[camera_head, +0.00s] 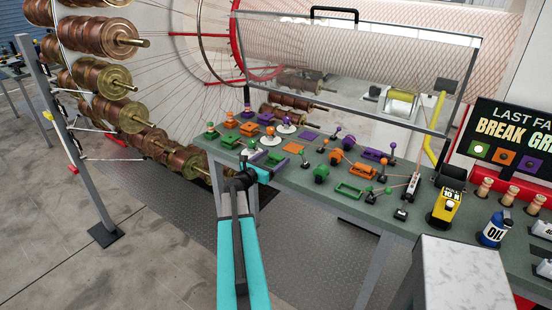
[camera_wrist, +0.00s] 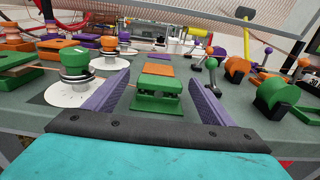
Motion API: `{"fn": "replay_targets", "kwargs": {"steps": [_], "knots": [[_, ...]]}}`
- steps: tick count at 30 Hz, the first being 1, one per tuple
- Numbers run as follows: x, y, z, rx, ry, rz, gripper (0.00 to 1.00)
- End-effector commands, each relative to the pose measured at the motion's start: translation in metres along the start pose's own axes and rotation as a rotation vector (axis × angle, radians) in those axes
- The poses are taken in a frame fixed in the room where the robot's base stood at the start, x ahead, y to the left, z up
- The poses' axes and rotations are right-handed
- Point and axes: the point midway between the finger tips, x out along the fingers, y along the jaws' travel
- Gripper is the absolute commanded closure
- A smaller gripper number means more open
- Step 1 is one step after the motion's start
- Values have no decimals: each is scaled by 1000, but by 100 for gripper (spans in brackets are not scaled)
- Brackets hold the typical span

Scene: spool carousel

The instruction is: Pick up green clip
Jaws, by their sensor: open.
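My gripper (camera_wrist: 159,80) is open in the wrist view, with its two purple fingers spread wide and nothing gripped. A small green block-like piece with dark gaps, which looks like the green clip (camera_wrist: 157,104), sits on the bench between and just ahead of the fingers, apart from both. In the head view my gripper (camera_head: 259,169) is low at the bench's near edge, and a green piece (camera_head: 275,158) shows just beyond it. Which green part is the clip is hard to tell in the head view.
A green cap (camera_wrist: 75,58) on a white disc stands close left of the fingers. A green rounded part (camera_wrist: 277,97) stands to the right. A flat orange piece (camera_wrist: 158,70) lies behind the green one. The grey-green bench (camera_head: 235,160) holds several other coloured parts.

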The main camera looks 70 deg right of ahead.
Motion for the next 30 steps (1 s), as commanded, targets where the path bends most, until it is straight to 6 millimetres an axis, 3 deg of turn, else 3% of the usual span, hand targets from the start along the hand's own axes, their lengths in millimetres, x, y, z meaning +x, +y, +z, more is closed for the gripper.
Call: {"fn": "replay_targets", "kwargs": {"steps": [8,26,30], "knots": [[21,0,1,0,-1,-1,23],[22,0,0,0,-1,0,23],[22,0,0,0,0,0,44]]}}
